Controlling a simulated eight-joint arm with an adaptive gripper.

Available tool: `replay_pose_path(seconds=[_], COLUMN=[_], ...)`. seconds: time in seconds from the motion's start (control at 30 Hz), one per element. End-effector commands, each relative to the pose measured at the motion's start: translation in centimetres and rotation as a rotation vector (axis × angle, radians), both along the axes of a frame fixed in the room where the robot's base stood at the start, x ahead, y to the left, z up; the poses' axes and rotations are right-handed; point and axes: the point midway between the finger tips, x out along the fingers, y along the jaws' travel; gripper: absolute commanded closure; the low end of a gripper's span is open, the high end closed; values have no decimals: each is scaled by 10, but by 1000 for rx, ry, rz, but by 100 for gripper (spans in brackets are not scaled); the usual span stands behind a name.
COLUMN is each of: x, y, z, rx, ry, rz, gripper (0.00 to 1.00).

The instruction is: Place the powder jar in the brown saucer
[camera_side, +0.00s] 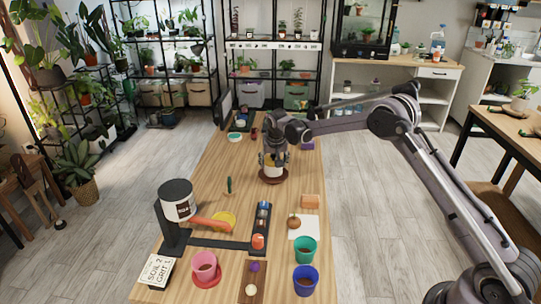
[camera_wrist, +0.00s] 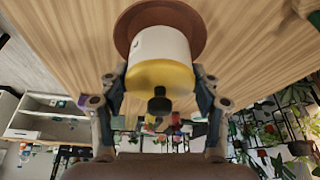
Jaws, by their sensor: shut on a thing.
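The powder jar (camera_wrist: 160,48) is white with a yellow top and a black knob in the wrist view. It also shows in the side view as a small white body (camera_side: 273,171). My gripper (camera_wrist: 158,82) is shut on the jar, with one finger at each side; in the side view my gripper (camera_side: 273,163) points down over the table. The brown saucer (camera_wrist: 165,12) is round and lies at the jar's base; it also shows in the side view (camera_side: 286,178). The jar appears upright within the saucer's outline. I cannot tell if its base touches the saucer.
A purple item (camera_side: 307,145) lies right of my gripper.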

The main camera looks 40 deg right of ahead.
Motion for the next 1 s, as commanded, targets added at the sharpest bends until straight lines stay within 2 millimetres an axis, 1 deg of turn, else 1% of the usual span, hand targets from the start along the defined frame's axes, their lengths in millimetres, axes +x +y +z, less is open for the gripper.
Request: replay_pose_path(seconds=[0.03, 0.13, 0.5, 0.53, 0.6, 0.9, 1.0], x=[0, 0, 0, 0, 0, 0, 0], y=[0, 0, 0, 0, 0, 0, 0], z=[-8, -16, -19, -20, -19, -19, -16], rx=[-1, -1, -1, 0, 0, 0, 1], ry=[-1, -1, -1, 0, 0, 0, -1], rz=[0, 0, 0, 0, 0, 0, 0], gripper=[84, 84, 84, 31, 14, 14, 14])
